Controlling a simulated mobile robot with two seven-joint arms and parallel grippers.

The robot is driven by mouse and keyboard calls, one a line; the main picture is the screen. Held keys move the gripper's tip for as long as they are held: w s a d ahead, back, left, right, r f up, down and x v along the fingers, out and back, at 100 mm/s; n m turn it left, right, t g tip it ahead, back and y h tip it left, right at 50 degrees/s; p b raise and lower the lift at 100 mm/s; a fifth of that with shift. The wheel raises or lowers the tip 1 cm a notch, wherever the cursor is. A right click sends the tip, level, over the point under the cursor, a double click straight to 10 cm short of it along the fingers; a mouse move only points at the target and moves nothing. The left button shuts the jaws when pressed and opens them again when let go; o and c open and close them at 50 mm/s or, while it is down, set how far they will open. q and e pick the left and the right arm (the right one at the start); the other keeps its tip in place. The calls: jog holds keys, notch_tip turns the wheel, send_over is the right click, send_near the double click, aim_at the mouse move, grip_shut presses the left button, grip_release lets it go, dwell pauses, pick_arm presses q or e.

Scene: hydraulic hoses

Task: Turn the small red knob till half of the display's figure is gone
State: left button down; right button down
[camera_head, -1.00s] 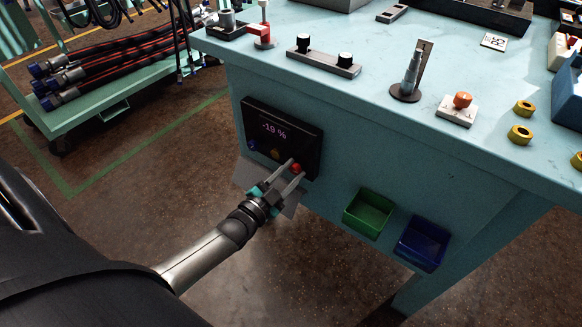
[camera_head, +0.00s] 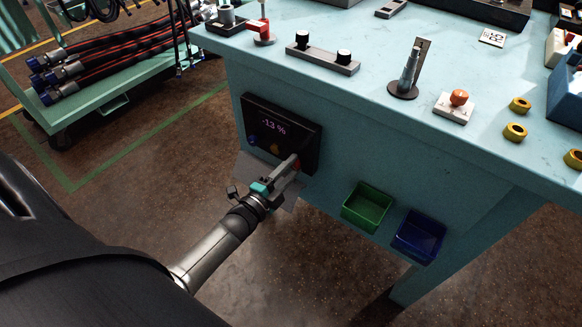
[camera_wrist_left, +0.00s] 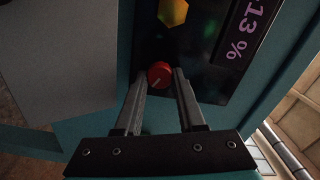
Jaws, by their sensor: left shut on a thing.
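The small red knob (camera_wrist_left: 160,75) sits on the black panel (camera_head: 308,142) on the front of the workbench. My left gripper (camera_head: 294,162) reaches it from below left in the head view, and in the left wrist view its fingers (camera_wrist_left: 161,82) stand on either side of the knob, shut on it. A pale pointer line shows on the knob's face. The display (camera_head: 273,127) on the panel reads -13 %; part of this figure also shows in the left wrist view (camera_wrist_left: 244,30). My right gripper is not in view.
An orange-yellow knob (camera_head: 274,147) and a blue knob (camera_head: 252,141) are on the same panel, left of the red one. A green bin (camera_head: 368,207) and a blue bin (camera_head: 419,237) hang on the bench front to the right. The floor below is clear.

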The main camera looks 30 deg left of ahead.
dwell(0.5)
pick_arm(q)
jog(key=c, duration=0.5)
grip_release()
jog(key=shift+s, duration=0.1)
jog(key=shift+s, duration=0.2)
jog(key=s+a+p, duration=0.1)
jog(key=s+p, duration=0.2)
jog(key=s, duration=1.1)
jog(key=shift+s, duration=0.3)
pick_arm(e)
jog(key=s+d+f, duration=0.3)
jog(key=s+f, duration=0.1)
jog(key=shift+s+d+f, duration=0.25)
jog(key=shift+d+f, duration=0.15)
pick_arm(q)
jog(key=shift+a, duration=0.1)
